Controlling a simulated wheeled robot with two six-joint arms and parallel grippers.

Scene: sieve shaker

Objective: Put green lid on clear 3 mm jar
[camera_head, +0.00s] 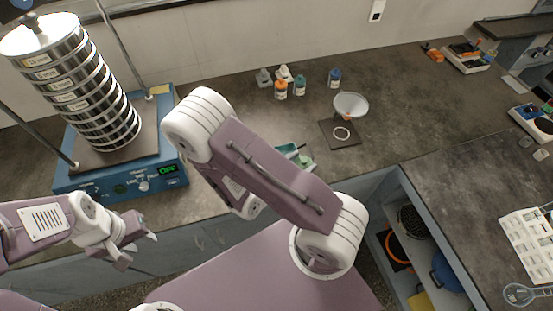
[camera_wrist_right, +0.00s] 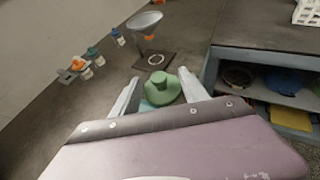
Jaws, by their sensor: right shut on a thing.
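A green lid (camera_wrist_right: 163,90) with a raised knob sits between the fingers of my right gripper (camera_wrist_right: 158,97), which is shut on it. Teal shows under the lid. In the head view most of my right gripper is hidden behind my arm; green and teal parts (camera_head: 303,159) show beside the arm at the counter's front edge. A clear 3 mm jar cannot be picked out by its label. My left gripper (camera_head: 137,250) is empty, with its fingers apart, low at the left in front of the counter.
A sieve stack (camera_head: 80,90) stands on a blue shaker (camera_head: 120,172) at the left. Small orange (camera_head: 281,91), teal (camera_head: 300,86) and blue (camera_head: 334,78) bottles stand at the back beside pale pieces (camera_head: 284,73). A funnel (camera_head: 351,104) stands over a dark plate (camera_head: 342,142).

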